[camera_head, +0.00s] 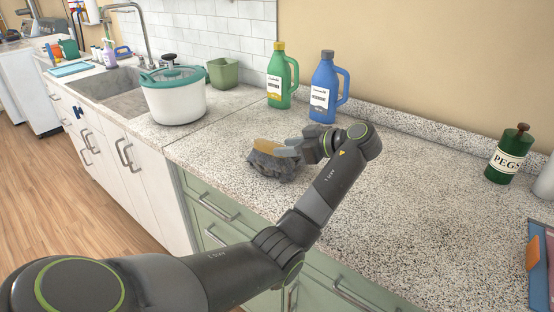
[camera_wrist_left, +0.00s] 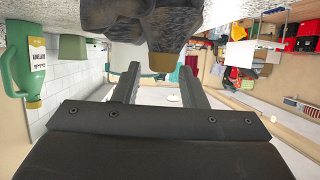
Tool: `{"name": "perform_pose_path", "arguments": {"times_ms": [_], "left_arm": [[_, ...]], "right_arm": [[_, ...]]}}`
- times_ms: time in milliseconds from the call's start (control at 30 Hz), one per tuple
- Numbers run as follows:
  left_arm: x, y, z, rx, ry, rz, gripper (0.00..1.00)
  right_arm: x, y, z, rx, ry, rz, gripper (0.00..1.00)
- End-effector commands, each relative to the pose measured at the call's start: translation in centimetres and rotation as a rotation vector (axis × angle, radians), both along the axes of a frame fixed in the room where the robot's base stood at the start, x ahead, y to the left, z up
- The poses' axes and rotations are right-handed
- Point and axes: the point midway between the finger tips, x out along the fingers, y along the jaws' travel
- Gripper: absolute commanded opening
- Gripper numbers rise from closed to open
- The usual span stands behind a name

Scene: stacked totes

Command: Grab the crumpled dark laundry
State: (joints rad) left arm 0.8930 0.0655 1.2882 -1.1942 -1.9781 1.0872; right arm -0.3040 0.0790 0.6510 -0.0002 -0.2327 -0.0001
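The crumpled dark laundry (camera_head: 272,166) is a dark grey bundle on the speckled counter, with a tan patch on its upper side. In the left wrist view, which looks upside down, the laundry (camera_wrist_left: 168,25) fills the top middle, and its tan patch shows near the fingertips. My left gripper (camera_head: 287,150) is at the upper right side of the bundle. In the left wrist view my gripper (camera_wrist_left: 159,70) has its two fingers apart, with a gap between them. I cannot tell whether they touch the cloth. My right gripper is not in view.
A blue bottle (camera_head: 323,90) and a green bottle (camera_head: 277,80) stand behind the laundry. A white pot (camera_head: 175,100) is left, by the sink (camera_head: 118,92). A dark green pegs jar (camera_head: 509,155) stands right. The counter (camera_head: 420,200) between is clear.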

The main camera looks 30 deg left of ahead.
Motion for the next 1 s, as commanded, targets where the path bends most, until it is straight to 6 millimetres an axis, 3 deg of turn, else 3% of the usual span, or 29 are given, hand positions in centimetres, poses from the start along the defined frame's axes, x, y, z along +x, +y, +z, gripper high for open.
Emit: {"name": "perform_pose_path", "arguments": {"times_ms": [200,467,767,1000], "left_arm": [[-0.3,3.1,-1.2,0.002,0.002,0.002,0.38],[-0.2,3.6,-1.5,0.001,0.0,0.0,0.38],[-0.2,3.5,-1.5,0.001,-0.001,0.0,0.0],[-0.2,3.5,-1.5,0.0,-0.001,0.0,0.0]], "right_arm": [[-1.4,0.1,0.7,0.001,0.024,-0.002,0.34],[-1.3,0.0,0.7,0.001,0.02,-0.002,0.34],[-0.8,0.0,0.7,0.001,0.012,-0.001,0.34],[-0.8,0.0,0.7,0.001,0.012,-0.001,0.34]]}}
